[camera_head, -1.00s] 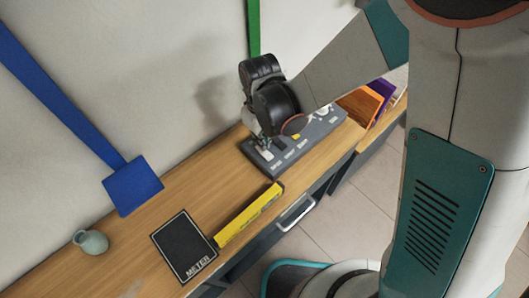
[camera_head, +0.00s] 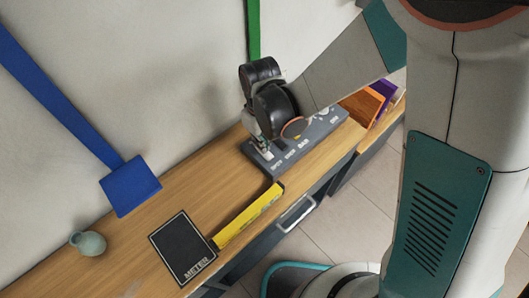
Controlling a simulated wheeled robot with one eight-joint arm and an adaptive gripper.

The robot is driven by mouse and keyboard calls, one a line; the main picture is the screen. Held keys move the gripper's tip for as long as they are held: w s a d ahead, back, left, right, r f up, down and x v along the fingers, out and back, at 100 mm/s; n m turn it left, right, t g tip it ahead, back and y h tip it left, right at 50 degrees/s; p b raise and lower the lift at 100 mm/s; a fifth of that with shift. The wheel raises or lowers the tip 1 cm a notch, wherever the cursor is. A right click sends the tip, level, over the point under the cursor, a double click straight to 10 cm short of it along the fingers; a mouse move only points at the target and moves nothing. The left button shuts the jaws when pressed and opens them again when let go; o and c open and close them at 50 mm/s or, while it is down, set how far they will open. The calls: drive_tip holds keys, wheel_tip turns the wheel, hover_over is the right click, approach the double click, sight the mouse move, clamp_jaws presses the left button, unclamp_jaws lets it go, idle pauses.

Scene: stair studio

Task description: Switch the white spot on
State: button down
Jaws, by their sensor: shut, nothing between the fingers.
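A grey control panel (camera_head: 323,128) with a row of small labels and controls lies on the wooden counter. The labels are too small to read surely, and my arm hides part of the panel's middle and back. My gripper (camera_head: 264,147) points down over the panel's left end, close to a control above the leftmost label. It is shut and empty. I cannot tell whether it touches that control. No white spot lamp or its light can be made out.
A yellow box (camera_head: 249,215) and a black METER pad (camera_head: 183,247) lie on the counter (camera_head: 165,205) left of the panel. A pale green jar (camera_head: 89,242) stands farther left. Orange and purple upright items (camera_head: 364,104) stand right.

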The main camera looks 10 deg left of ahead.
drive_tip(key=shift+f, duration=0.35)
drive_tip(key=shift+r+p, duration=2.1)
drive_tip(key=shift+r, duration=1.45)
